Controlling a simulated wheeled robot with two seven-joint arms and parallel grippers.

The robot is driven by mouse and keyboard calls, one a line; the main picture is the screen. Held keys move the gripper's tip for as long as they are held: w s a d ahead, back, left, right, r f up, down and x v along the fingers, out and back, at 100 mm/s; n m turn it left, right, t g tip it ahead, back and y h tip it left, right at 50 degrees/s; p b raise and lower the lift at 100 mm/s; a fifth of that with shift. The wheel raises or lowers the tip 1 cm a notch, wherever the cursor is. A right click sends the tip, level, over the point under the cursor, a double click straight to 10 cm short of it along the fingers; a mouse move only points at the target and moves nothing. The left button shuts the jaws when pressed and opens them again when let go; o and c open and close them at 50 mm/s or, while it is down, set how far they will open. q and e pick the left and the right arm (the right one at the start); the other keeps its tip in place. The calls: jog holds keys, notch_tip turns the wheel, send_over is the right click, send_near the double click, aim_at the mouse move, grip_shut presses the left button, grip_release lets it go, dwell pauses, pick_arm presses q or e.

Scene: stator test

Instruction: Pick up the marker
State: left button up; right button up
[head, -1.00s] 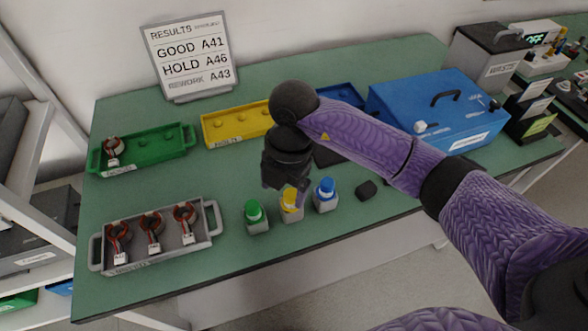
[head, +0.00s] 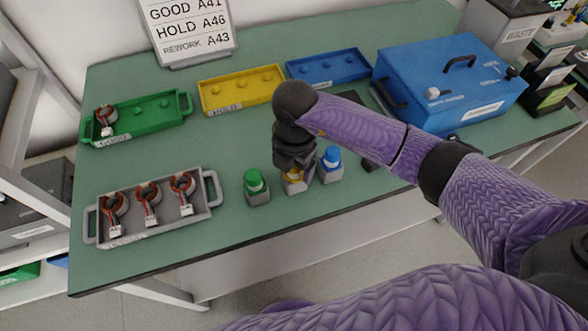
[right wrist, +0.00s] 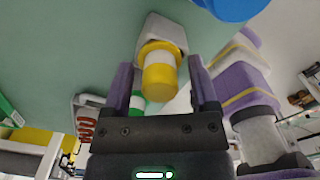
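Three capped markers stand upright in grey blocks near the table's front edge: green (head: 254,182), yellow (head: 293,176) and blue (head: 331,158). My right gripper (head: 297,178) points down over the yellow one and hides part of it. In the right wrist view, the yellow marker (right wrist: 159,76) with its white band sits between the two fingers (right wrist: 160,68). A gap shows on both sides, so the gripper is open. The green cap (right wrist: 137,102) and the blue cap (right wrist: 232,6) also show there. My left gripper is not in view.
A grey tray (head: 212,203) with three copper-wound parts stands at left. Green (head: 150,119), yellow (head: 225,92) and blue (head: 328,67) trays lie behind. A blue box (head: 425,95) stands at right. A small black object (head: 370,164) lies right of the blue marker.

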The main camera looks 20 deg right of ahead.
grip_shut()
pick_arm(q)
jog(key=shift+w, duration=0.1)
